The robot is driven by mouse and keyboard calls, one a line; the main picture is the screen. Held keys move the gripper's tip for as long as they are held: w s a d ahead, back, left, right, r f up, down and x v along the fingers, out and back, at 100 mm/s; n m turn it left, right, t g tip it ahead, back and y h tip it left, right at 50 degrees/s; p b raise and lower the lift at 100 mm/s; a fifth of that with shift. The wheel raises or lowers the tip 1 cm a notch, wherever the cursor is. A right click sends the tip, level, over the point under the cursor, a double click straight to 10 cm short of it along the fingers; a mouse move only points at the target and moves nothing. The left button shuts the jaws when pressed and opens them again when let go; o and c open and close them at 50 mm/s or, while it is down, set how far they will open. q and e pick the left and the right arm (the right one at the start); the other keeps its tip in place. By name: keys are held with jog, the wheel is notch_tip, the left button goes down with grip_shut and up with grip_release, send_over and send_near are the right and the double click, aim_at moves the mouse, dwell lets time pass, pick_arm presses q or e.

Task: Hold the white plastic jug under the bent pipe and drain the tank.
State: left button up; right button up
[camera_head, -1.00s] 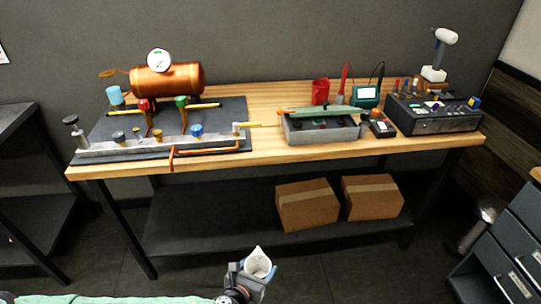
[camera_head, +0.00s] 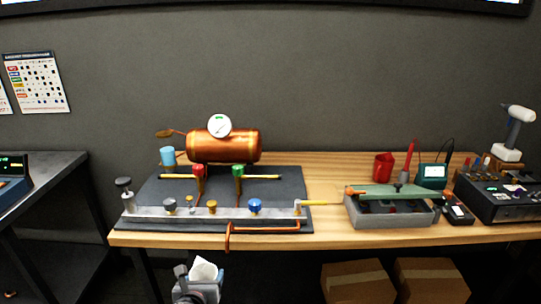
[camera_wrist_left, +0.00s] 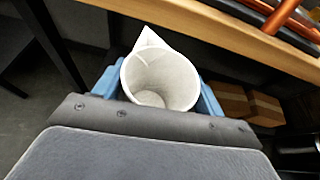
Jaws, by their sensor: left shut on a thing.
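My left gripper (camera_head: 198,287) is low in front of the workbench, shut on the white plastic jug (camera_head: 204,270). In the left wrist view the jug (camera_wrist_left: 160,80) is upright and open at the top, its inside empty, with its spout toward the bench and blue fingers on both sides. The bent copper pipe (camera_head: 229,240) hangs over the bench's front edge, above and to the right of the jug, apart from it. The copper tank (camera_head: 223,146) with a round gauge (camera_head: 219,125) sits on the dark mat behind the valve manifold (camera_head: 205,213). My right gripper is not seen.
Cardboard boxes (camera_head: 358,282) lie on the shelf below. A dark side table (camera_head: 55,170) stands at the left.

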pick_arm(q)
jog(key=shift+s+a+f, duration=0.2)
jog(key=shift+a+f, duration=0.1)
jog(key=shift+a, duration=0.3)
jog(key=shift+s+a+f, duration=0.2)
jog(key=shift+a+f, duration=0.05)
jog(key=shift+a, duration=0.3)
jog(key=shift+w+a, duration=0.1)
jog(key=shift+f, duration=0.15)
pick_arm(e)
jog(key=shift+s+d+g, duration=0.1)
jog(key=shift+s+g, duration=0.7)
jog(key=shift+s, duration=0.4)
